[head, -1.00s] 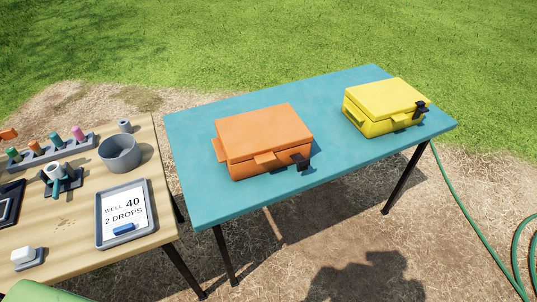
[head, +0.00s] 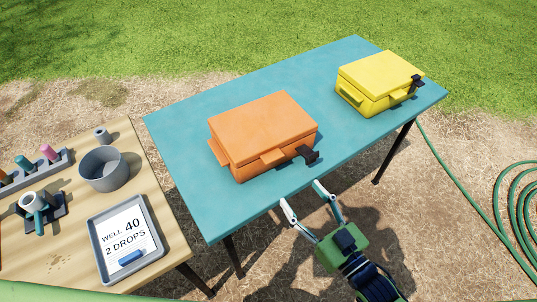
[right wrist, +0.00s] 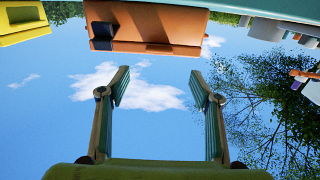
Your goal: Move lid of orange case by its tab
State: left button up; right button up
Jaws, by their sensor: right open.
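The orange case (head: 262,132) sits with its lid closed on the blue table (head: 190,185). A small orange tab (head: 272,158) sticks out from the lid's front edge, and a black latch (head: 307,154) is right of it. My right gripper (head: 302,195) is open and empty just off the table's front edge, in front of the case. In the right wrist view, the orange case (right wrist: 160,22) shows upside down beyond the open fingers (right wrist: 160,85), with a gap between. My left gripper is not in view.
A yellow case (head: 380,80) with a black latch stands at the blue table's far right. A wooden table (head: 60,250) at left holds a grey pot (head: 103,168), a tray (head: 152,265) with a sign, and bottles in a rack. A green hose (head: 480,200) lies on the ground at right.

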aim_at(275, 159)
jog(key=p+x, duration=0.1)
jog(key=x, duration=1.2)
jog(key=shift+w, duration=0.25)
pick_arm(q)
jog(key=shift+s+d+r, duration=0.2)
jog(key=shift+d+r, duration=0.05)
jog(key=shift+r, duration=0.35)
